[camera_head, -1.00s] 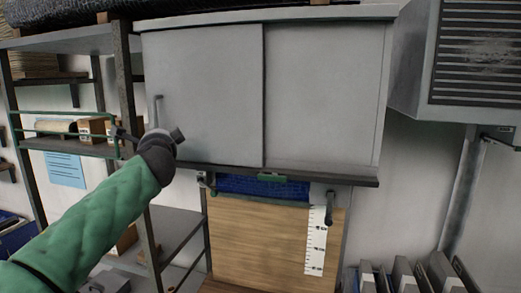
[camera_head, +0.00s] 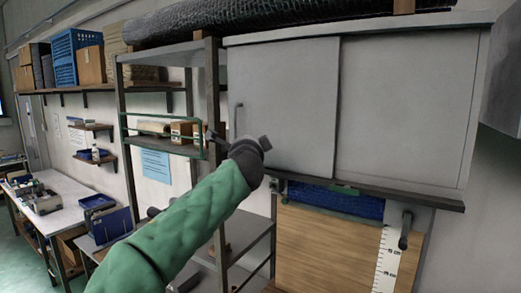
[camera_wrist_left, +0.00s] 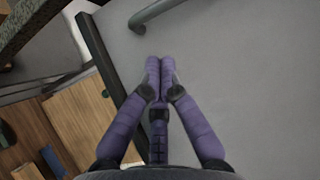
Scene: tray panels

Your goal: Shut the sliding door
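The grey sliding door panel (camera_head: 290,105) covers the left half of the wall cabinet's front in the head view, with a slim upright handle (camera_head: 238,118) near its left edge. A second grey panel (camera_head: 405,110) fills the right half. My left gripper (camera_head: 248,152) is at the door's lower left, just below the handle. In the left wrist view its purple fingers (camera_wrist_left: 160,66) are together with nothing seen between them. The handle (camera_wrist_left: 155,12) lies ahead of the fingertips, apart from them in the picture. Whether the fingers touch the panel I cannot tell. My right gripper is not in view.
A dark metal rack (camera_head: 213,105) stands directly left of the cabinet. A wooden board (camera_head: 335,245) and a white scale (camera_head: 388,265) are below the cabinet. A workbench (camera_head: 60,210) stands far left, with open floor in front.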

